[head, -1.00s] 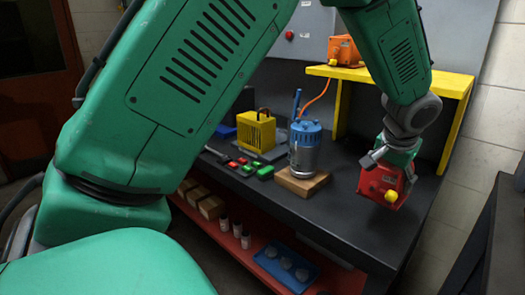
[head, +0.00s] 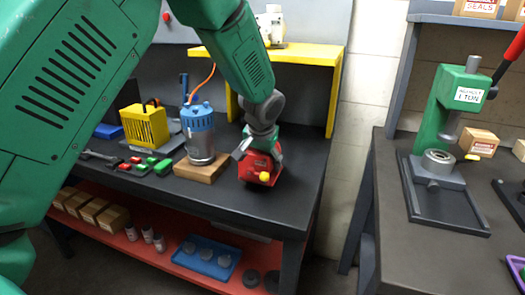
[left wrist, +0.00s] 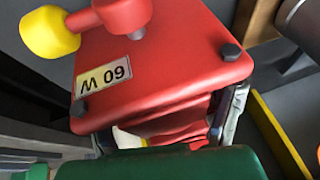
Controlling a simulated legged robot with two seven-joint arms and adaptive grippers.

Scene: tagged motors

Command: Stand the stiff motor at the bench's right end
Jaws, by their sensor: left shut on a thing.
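My left gripper (head: 262,143) is shut on a red motor (head: 257,170) with a yellow-tipped knob, at the right end of the dark bench (head: 290,200). I cannot tell whether the motor's base touches the bench top. In the left wrist view the red motor (left wrist: 160,75) fills the middle between the fingers, with a small tag (left wrist: 103,82) on its face, seen turned over. A blue-and-grey motor (head: 200,135) stands upright on a wooden block (head: 202,167) to the left. A cream motor-like thing (head: 270,25) is on the yellow shelf. My right gripper is not in view.
A yellow shelf (head: 320,58) stands at the back of the bench. A yellow caged unit (head: 145,125) and red and green blocks (head: 150,165) lie left. A second bench (head: 390,190) with a green press (head: 450,105) is at right, across a gap.

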